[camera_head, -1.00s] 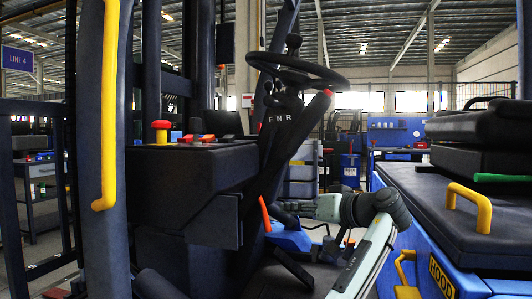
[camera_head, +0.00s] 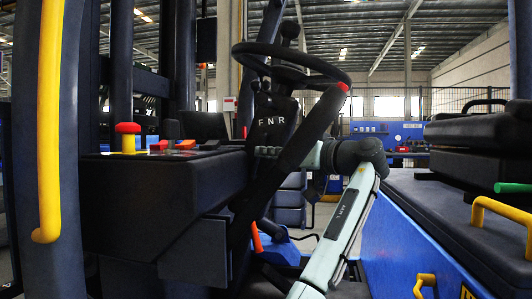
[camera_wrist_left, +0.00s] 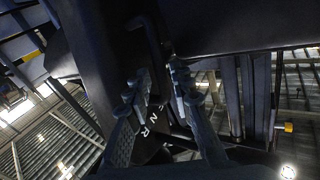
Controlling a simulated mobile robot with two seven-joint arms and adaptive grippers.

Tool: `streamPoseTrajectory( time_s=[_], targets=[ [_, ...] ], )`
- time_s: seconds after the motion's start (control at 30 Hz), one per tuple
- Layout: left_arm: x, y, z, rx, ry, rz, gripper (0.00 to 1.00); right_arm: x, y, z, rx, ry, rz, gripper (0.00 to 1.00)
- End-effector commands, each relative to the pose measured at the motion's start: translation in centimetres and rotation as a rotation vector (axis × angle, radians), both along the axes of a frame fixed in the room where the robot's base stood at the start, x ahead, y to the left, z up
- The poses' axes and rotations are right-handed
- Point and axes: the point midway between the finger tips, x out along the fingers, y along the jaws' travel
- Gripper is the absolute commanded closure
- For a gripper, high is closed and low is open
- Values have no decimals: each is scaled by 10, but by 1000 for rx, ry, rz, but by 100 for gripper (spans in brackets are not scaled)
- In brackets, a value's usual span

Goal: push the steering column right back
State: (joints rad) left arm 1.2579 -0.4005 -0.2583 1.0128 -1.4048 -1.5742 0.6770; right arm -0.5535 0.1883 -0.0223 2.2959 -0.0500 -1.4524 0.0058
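The dark steering column (camera_head: 272,108) stands left of centre in the head view, with white F N R letters and a black steering wheel (camera_head: 290,52) on top. It leans with its wheel tilted. My left gripper (camera_head: 262,152) reaches in from the right at the column, just below the letters, partly hidden behind a dark bar with a red tip (camera_head: 318,125). In the left wrist view its two fingers (camera_wrist_left: 160,85) are apart, with the dark column and letters showing between and beyond them. Contact cannot be made out. My right gripper is not in view.
A dark console (camera_head: 150,190) with a red-topped yellow button (camera_head: 127,138) is left of the column. A yellow grab bar (camera_head: 48,120) stands at far left. A blue hood body (camera_head: 420,235) with a yellow handle (camera_head: 500,222) fills the right side.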

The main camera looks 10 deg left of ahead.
Motion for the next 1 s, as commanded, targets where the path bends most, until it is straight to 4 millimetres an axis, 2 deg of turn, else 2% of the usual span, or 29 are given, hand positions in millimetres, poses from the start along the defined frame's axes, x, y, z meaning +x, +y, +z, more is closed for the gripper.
streamPoseTrajectory(
  time_s=[0.13,0.4,0.43,0.6,1.0],
  targets=[
    [6,10,1,1,-1,0,78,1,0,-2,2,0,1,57],
    [7,12,0,-1,-1,0,78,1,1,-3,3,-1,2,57],
    [7,12,0,-1,-1,0,79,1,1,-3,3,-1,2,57],
    [7,12,0,-1,-1,0,100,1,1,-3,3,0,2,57],
    [7,10,-1,4,0,-1,100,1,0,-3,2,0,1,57]
  ],
)
